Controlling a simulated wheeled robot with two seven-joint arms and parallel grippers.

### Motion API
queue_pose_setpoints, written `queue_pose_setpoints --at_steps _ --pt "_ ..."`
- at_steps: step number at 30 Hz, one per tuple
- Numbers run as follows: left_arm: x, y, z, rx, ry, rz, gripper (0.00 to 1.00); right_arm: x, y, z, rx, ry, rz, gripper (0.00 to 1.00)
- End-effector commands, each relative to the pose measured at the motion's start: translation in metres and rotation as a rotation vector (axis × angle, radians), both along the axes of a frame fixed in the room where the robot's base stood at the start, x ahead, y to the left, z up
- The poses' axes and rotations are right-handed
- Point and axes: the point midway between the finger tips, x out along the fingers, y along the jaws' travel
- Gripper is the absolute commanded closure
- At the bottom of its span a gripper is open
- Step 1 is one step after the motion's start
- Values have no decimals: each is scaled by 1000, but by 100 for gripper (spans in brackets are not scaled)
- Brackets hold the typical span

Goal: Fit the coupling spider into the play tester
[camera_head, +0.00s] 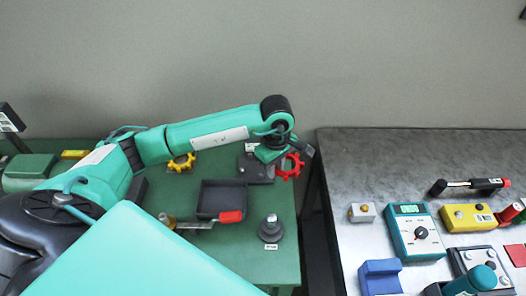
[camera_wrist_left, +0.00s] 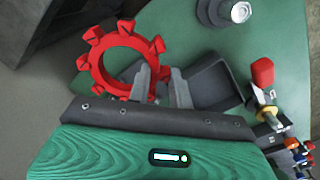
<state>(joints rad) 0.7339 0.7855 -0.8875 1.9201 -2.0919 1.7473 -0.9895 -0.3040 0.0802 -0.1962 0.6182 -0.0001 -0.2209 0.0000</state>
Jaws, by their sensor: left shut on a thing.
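My left gripper (camera_head: 281,155) is shut on a red coupling spider (camera_head: 290,166), a toothed ring, held above the right edge of the green table. In the left wrist view the ring of the spider (camera_wrist_left: 95,62) sticks out to the left of the fingers, its rim between them. A yellow toothed spider (camera_head: 181,163) lies on the table under my left arm. A dark block (camera_head: 254,171) with a white label stands beside the held spider; I cannot tell whether it is the play tester. My right gripper is out of view.
On the green table (camera_head: 262,203) are a dark tray (camera_head: 221,197), a red-handled tool (camera_head: 230,217) and a grey round-based post (camera_head: 270,231). A gap separates it from the grey bench (camera_head: 347,171), which holds a teal meter (camera_head: 416,231), a yellow box (camera_head: 466,217) and other tools.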

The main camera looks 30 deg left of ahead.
Motion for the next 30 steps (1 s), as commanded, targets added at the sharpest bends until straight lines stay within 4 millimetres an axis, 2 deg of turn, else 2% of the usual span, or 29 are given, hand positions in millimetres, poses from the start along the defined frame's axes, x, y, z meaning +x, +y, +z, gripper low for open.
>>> queue_pose_setpoints --at_steps 8,12,18,24,30 --pt "28 26 -14 -6 9 648 100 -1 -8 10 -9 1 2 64" --pt "39 41 -23 -6 15 972 100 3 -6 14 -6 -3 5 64" --pt "50 60 -34 -2 19 1369 100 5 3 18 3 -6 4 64" --pt "56 71 -41 0 20 1590 100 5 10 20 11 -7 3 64" --pt "57 73 -43 0 19 1640 100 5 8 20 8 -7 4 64"
